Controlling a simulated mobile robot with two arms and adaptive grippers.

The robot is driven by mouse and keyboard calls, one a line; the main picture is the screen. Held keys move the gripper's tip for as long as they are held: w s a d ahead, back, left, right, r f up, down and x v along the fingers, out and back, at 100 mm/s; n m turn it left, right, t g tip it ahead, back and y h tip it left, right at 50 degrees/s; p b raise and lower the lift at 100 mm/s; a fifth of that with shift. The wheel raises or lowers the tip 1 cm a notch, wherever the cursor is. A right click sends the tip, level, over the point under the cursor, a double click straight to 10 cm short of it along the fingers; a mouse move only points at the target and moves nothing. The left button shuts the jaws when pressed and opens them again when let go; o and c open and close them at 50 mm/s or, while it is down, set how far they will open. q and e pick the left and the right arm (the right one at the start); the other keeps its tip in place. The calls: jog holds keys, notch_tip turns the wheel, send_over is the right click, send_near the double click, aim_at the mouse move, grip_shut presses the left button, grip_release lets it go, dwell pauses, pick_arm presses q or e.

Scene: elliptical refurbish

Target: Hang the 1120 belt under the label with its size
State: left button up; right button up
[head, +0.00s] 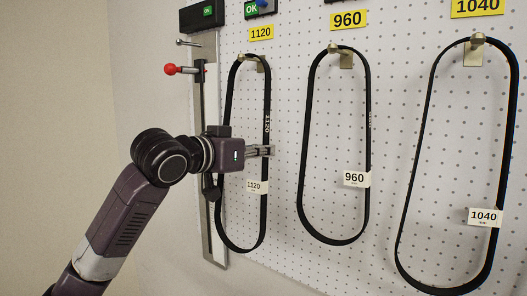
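The 1120 belt (230,108) is a long black loop with a white 1120 tag (256,187). Its top lies over a metal peg (259,62) on the pegboard, below the yellow 1120 label (261,32). It hangs down in a narrow oval. My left gripper (262,151) reaches across the loop from the left. Its fingertips are at the belt's right strand, above the tag. I cannot tell whether the fingers are closed on the strand or only beside it. The gripper body hides part of the left strand. My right gripper is not in view.
A 960 belt (309,117) and a 1040 belt (417,160) hang from pegs to the right, under the 960 label (348,20) and 1040 label (477,7). A metal upright (211,110) with a red knob (171,69) stands just left of the 1120 belt.

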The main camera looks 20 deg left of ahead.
pick_arm(q)
jog(key=o, duration=0.4)
jog(key=shift+o, duration=0.2)
